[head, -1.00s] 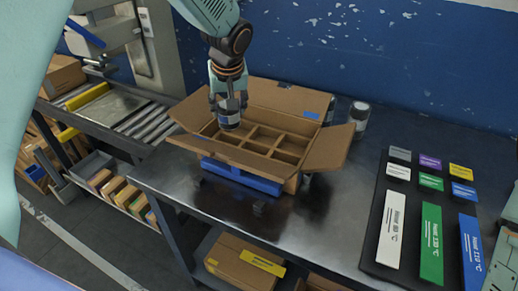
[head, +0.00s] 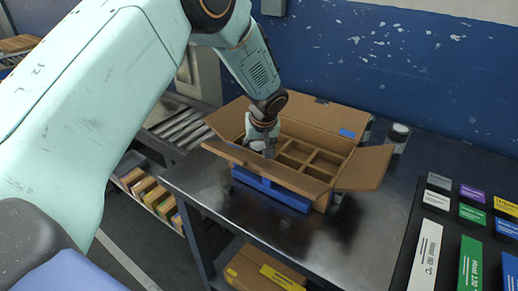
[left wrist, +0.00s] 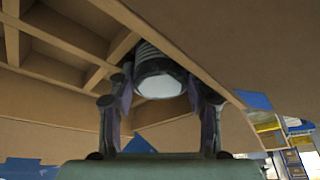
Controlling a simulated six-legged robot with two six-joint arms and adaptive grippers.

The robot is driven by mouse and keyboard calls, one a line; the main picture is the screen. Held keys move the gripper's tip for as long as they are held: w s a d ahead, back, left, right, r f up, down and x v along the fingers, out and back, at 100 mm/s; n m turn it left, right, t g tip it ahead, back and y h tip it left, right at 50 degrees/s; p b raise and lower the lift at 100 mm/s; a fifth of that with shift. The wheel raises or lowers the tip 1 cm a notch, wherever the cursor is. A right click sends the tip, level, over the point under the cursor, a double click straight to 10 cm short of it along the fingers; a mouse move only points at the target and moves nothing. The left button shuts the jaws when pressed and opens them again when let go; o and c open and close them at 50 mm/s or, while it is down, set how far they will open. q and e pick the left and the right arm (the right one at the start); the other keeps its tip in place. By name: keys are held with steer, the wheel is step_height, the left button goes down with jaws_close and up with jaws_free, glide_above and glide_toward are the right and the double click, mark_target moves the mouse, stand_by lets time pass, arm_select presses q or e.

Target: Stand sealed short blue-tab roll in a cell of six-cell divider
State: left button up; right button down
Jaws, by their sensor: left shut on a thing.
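The six-cell divider (head: 297,150) sits inside an open cardboard box (head: 316,185) on the dark table. My left gripper (head: 263,143) points down into the left part of the box. It is shut on the roll, a short ribbed dark cylinder (left wrist: 160,75) with a pale round end, seen between the two fingers in the left wrist view. There the divider walls (left wrist: 60,45) show beside the roll. The roll is mostly hidden in the head view, and I cannot tell how deep it is in a cell. No blue tab is clear on it. My right gripper is not in view.
The box flaps stand out, one on the right (head: 362,168). A blue holder (head: 270,190) runs along the box's front. A small can (head: 398,137) stands behind the right flap. Coloured label plates (head: 430,245) lie at the right.

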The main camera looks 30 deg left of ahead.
arm_select(q)
steer(key=shift+w+a+f, duration=0.1)
steer(key=shift+a+f, duration=0.1)
steer(key=shift+f, duration=0.1)
steer(key=o, duration=1.1)
steer(key=shift+d, duration=0.15)
steer(key=shift+r, duration=0.3)
steer(key=p+v, duration=0.1)
steer(key=v, duration=1.1)
steer(key=shift+p, duration=0.3)
steer(key=shift+f, duration=0.1)
